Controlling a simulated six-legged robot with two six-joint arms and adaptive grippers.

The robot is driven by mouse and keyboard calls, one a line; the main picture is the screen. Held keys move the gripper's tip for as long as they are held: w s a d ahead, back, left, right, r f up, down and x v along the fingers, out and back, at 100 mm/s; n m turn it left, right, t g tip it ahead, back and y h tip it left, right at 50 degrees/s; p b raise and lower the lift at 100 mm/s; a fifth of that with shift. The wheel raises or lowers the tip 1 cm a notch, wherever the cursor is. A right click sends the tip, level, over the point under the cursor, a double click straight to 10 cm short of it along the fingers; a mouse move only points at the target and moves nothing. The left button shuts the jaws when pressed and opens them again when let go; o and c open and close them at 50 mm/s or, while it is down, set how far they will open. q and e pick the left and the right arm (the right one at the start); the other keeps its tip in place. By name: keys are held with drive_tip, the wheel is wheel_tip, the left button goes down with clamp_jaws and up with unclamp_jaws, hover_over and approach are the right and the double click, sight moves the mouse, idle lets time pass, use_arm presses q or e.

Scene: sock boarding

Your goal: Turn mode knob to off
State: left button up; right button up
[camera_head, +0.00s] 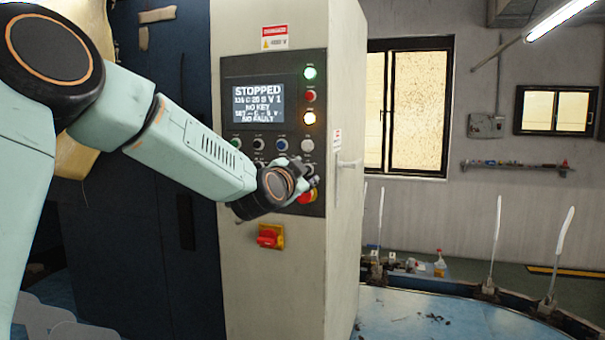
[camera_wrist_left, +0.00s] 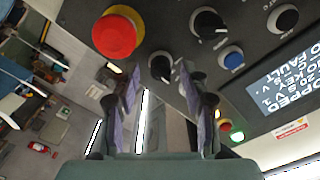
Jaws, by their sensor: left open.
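The control panel (camera_head: 240,140) is on the front of a beige cabinet, with a lit screen (camera_head: 264,102) reading "STOPPED" and "NO KEY". My left gripper (camera_head: 302,176) is at the panel's lower right. In the left wrist view the open fingers (camera_wrist_left: 160,76) point at the panel, with a black knob (camera_wrist_left: 161,65) in the gap between their tips. Contact cannot be told. Other black knobs (camera_wrist_left: 208,22) are nearby; their labels are too blurred to tell which is the mode knob. My right gripper is not in view.
A red emergency button (camera_wrist_left: 118,32) is close to the left finger in the wrist view, and a blue button (camera_wrist_left: 232,57) is on the other side. Below the panel is a red and yellow switch (camera_head: 270,236). A door handle (camera_head: 345,165) is on the cabinet's right side.

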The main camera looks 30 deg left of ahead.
use_arm(q)
drive_tip(key=v, duration=0.7)
drive_tip(key=shift+s, duration=0.25)
drive_tip(key=shift+w+d, duration=0.1)
drive_tip(key=shift+f, duration=0.1)
idle(0.3)
